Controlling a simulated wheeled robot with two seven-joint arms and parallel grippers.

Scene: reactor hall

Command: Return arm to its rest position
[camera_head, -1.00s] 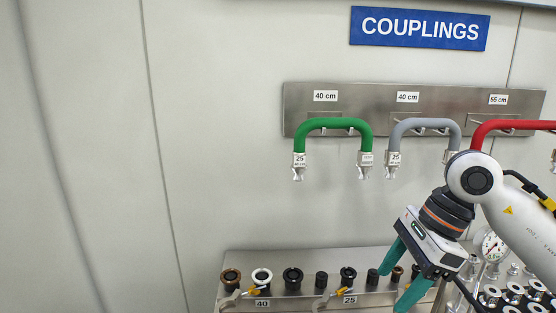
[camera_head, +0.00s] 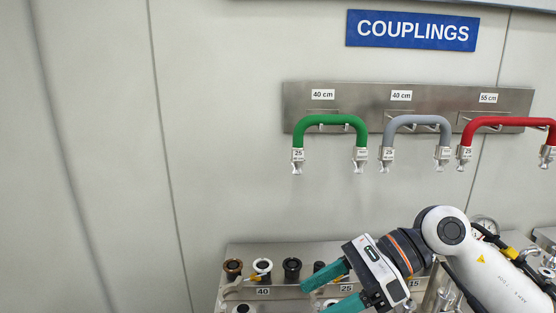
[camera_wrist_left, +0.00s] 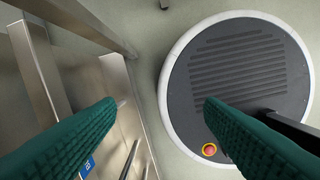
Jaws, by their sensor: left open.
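My right gripper (camera_head: 314,300) comes in from the right in the head view. Its two teal fingers are apart and point left and down. It looks empty and lies in front of the bench with the round fittings, covering part of it. My left gripper (camera_wrist_left: 160,106) shows only in the left wrist view. Its teal fingers are wide apart with nothing between them. It is above the floor, with a metal frame at left and my round base at right.
A steel rack (camera_head: 375,96) on the wall holds a green hose (camera_head: 330,119), a grey hose (camera_head: 417,120) and a red hose (camera_head: 510,121). Below, a bench (camera_head: 240,252) carries several round fittings. A gauge (camera_head: 484,224) is partly hidden behind my right arm. The wall at left is clear.

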